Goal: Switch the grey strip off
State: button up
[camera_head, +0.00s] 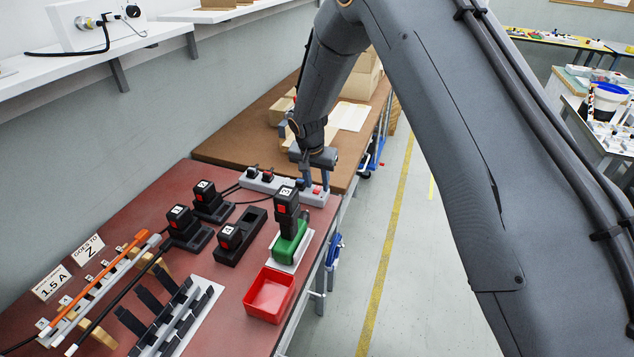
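The grey strip (283,191) is a long light-grey power strip lying near the back edge of the red bench. Black plugs with red marks (267,175) sit in its left part. A red switch (316,189) shows at its right end. My gripper (315,181) points down over that right end, with its two fingers apart on either side of the switch area and nothing held between them. Whether the fingertips touch the strip cannot be told. The switch is partly hidden by the gripper, and its on or off position is too small to read.
Black chargers with numbered batteries (211,200) stand left of the strip. A green tool with a battery (289,235) stands just in front of it. A red tray (269,294) lies nearer. A brown bench (240,130) with boxes adjoins behind. The floor at right is clear.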

jog(key=b+v, duration=0.2)
jog(key=v, duration=0.5)
jog(key=shift+r, duration=0.35)
jog(key=shift+s, duration=0.1)
jog(key=s+d+r+n+g, duration=0.15)
jog(key=s+d+r, duration=0.25)
jog(key=s+d, duration=1.05)
jog(key=s, duration=0.3)
jog(key=s+d+r+n, duration=0.1)
jog(key=s+d, duration=0.2)
jog(key=s, duration=0.4)
jog(key=s+d+n+y, duration=0.1)
jog(key=s+d, duration=0.2)
jog(key=s, duration=0.3)
jog(key=shift+s+r, duration=0.15)
jog(key=shift+r, duration=0.05)
jog(key=shift+n+g, duration=0.25)
jog(key=shift+n, duration=0.1)
